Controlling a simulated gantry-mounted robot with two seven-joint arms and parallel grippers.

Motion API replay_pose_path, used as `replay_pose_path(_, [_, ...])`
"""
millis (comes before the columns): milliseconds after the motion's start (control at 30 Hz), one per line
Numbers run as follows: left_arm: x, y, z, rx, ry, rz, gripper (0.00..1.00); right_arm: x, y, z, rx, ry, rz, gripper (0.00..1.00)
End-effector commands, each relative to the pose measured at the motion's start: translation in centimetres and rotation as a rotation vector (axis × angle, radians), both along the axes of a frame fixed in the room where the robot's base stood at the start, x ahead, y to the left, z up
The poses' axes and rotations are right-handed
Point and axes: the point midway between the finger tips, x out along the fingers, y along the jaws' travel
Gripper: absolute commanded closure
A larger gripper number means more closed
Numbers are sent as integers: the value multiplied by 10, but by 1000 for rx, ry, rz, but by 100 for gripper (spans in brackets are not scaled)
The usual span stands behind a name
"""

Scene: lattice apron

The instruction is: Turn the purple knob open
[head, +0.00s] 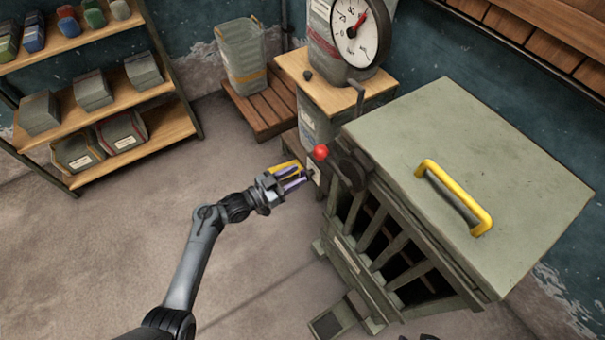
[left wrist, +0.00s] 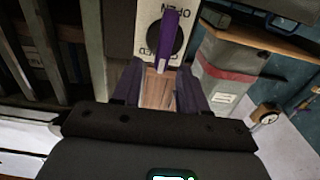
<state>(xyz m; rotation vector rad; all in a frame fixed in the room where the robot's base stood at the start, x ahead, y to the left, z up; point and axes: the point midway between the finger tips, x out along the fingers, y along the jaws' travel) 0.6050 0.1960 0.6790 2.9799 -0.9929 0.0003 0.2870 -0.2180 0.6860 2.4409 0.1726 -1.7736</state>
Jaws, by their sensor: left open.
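The purple knob (left wrist: 168,40) shows in the left wrist view as a narrow upright bar on a black disc. A pale plate (left wrist: 145,28) behind it carries upside-down lettering that reads OPEN above and CLOSED below. The bar runs roughly up and down in that view, with its lower end by the CLOSED label. My left gripper (left wrist: 158,72) is open, with a dark purple finger on each side of the bar's lower end; I cannot tell whether they touch it. In the head view, my left gripper (head: 305,174) is beside the machine's left side and hides most of the knob.
A grey-green slatted machine (head: 475,150) with a yellow handle (head: 455,197) fills the right. A red-balled lever (head: 320,152) sticks out just above my left gripper. A dial scale (head: 360,32) and wooden pallet (head: 255,105) stand behind. Shelves (head: 160,122) stand left; the floor between is clear.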

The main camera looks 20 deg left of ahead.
Motion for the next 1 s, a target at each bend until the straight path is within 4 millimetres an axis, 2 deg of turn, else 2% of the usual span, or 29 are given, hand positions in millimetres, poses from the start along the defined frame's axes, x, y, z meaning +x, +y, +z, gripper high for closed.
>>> replay_pose_path(100, [13,-9,-1,-1,-3,1,57,0,0,-8,0,0,1,57])
replay_pose_path(300, [23,-17,0,0,-1,1,57,0,-1,-12,-5,0,4,57])
replay_pose_path(633, [25,-19,0,1,-1,0,57,0,-2,-12,-11,0,7,57])
replay_pose_path(667, [25,-19,0,1,-1,0,59,0,-2,-12,-11,0,7,57])
replay_pose_path(933, [25,-19,-1,1,2,1,100,0,-1,-12,-7,1,5,57])
replay_pose_path(1000, [25,-19,-1,2,4,1,100,0,-1,-12,-6,1,3,57])
